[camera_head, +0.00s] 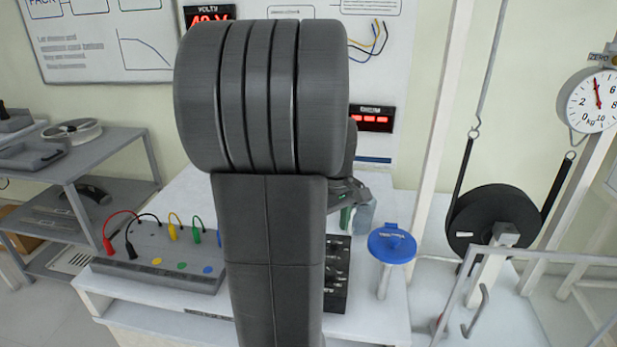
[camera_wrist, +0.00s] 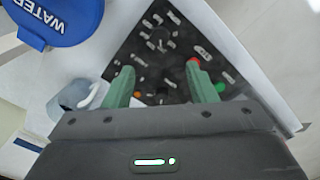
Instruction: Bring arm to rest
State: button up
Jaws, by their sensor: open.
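My arm stands upright in the middle of the head view and hides much of the bench behind it. My gripper (camera_wrist: 158,68) shows in the wrist view with its two green fingers spread well apart. Nothing is between the fingertips except the view down onto a black board (camera_wrist: 145,45) with several small light parts. In the head view only a bit of my gripper (camera_head: 347,216) shows, to the right of my arm, above the bench and near the board (camera_head: 338,272).
A blue lid marked WATER (camera_wrist: 62,18) is close to the gripper; it also shows on a white stand (camera_head: 391,243). A grey box with coloured leads (camera_head: 160,255) is at left. A black wheel (camera_head: 492,222) hangs at right beside a dial scale (camera_head: 592,101). A white bench (camera_head: 190,200) lies below.

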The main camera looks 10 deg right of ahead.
notch_tip(320, 180, down, 13)
jog(key=shift+f+b, duration=0.15)
jog(key=shift+b, duration=0.4)
